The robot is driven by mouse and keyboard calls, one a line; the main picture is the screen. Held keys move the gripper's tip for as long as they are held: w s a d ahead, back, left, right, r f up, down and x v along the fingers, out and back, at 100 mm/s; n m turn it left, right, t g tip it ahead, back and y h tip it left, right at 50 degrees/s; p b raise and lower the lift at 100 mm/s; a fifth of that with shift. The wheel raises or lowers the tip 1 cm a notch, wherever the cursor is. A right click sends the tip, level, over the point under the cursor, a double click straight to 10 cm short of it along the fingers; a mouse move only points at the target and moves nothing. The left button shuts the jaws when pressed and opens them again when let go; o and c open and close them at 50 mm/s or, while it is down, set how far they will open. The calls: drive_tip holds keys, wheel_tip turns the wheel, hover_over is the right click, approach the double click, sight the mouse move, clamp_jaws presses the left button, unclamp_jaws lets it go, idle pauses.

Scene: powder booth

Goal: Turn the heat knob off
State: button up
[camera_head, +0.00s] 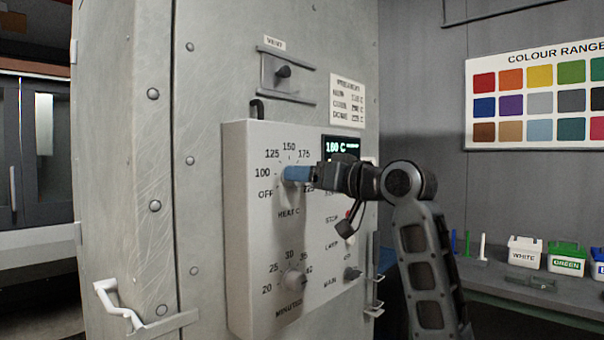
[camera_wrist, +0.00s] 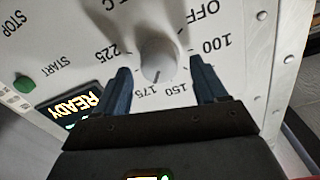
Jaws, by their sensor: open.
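The heat knob (camera_wrist: 158,57) is a pale round dial on the white control panel (camera_head: 250,240). Its dark mark points between 150 and 175 in the wrist view. The printed OFF (camera_wrist: 198,8) lies beyond 100 on the scale. My gripper (camera_wrist: 160,66) is open, with one blue finger on each side of the knob and visible gaps between fingers and knob. In the head view my gripper (camera_head: 297,174) reaches the panel from the right, and its fingers hide most of the knob.
A minutes knob (camera_head: 293,279) sits below on the same panel. A display (camera_head: 340,148) reads 180 C; the wrist view shows READY on it. A green start button (camera_wrist: 25,82) is nearby. A vent slider (camera_head: 284,72) is above. A door handle (camera_head: 120,305) protrudes at lower left.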

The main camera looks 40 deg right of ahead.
drive_tip(key=shift+w, duration=1)
drive_tip(key=c, duration=1.1)
